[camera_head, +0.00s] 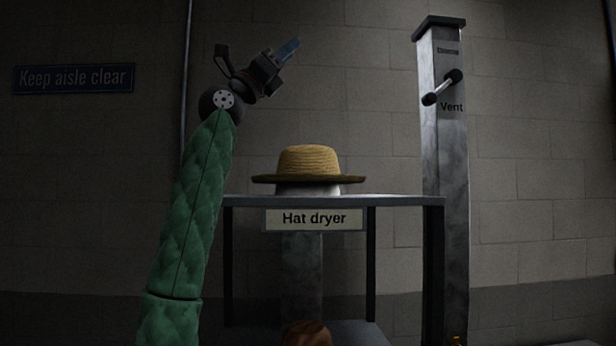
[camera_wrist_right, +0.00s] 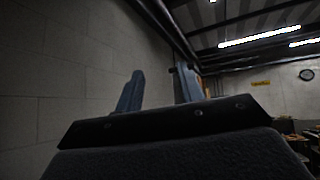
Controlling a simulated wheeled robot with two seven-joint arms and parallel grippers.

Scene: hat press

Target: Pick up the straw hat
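The straw hat (camera_head: 309,160) is yellow with a darker brim. It sits upright on a pale rounded form (camera_head: 307,189) on top of the grey stand (camera_head: 405,200) labelled "Hat dryer". My right gripper (camera_head: 290,46) is raised in the air, above and a little left of the hat, pointing up and to the right. It is well apart from the hat. In the right wrist view its two fingers (camera_wrist_right: 158,88) stand apart with nothing between them. My left gripper is not in view.
A metal post (camera_head: 443,200) with a lever (camera_head: 442,87) and a "Vent" label stands at the stand's right. The block wall (camera_head: 540,150) is behind. A "Keep aisle clear" sign (camera_head: 73,78) hangs at left. A brown rounded thing (camera_head: 307,334) shows at the bottom edge.

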